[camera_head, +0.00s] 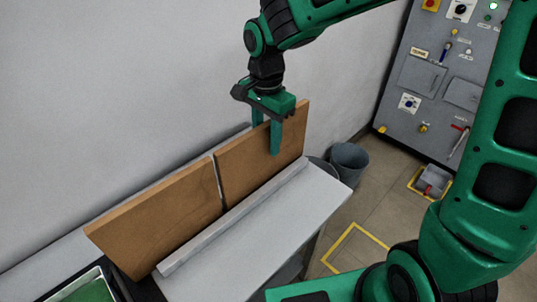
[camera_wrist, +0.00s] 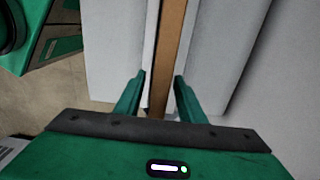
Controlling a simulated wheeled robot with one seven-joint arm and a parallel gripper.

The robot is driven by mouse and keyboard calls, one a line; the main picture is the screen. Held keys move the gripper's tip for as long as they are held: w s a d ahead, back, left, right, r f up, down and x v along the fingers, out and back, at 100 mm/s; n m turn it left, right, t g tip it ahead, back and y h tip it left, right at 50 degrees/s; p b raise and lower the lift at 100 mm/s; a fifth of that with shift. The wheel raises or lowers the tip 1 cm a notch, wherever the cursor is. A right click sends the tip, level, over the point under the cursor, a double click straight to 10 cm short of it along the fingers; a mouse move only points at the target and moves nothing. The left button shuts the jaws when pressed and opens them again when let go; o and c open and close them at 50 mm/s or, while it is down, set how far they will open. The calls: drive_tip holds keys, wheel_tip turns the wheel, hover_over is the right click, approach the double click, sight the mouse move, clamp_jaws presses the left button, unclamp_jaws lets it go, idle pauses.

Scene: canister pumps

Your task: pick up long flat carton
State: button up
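The long flat carton (camera_head: 165,215) is brown and stands upright on its long edge on a white bench, with a thin pale line across its middle. My gripper (camera_head: 267,140) points down over its top edge near the right end. One green finger shows in front of the carton's face; the other is mostly hidden behind it. In the wrist view the carton (camera_wrist: 171,40) is a narrow brown strip between the two spread fingertips (camera_wrist: 160,77), with gaps visible at both sides. The gripper is open around it.
A long pale rail (camera_head: 235,218) runs along the carton's front foot on the white bench top (camera_head: 265,235). A wall rises close behind. A grey bucket (camera_head: 349,162) and a control panel (camera_head: 440,75) stand to the right. A green-bottomed tray (camera_head: 88,290) is at lower left.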

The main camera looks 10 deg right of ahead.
clamp_jaws()
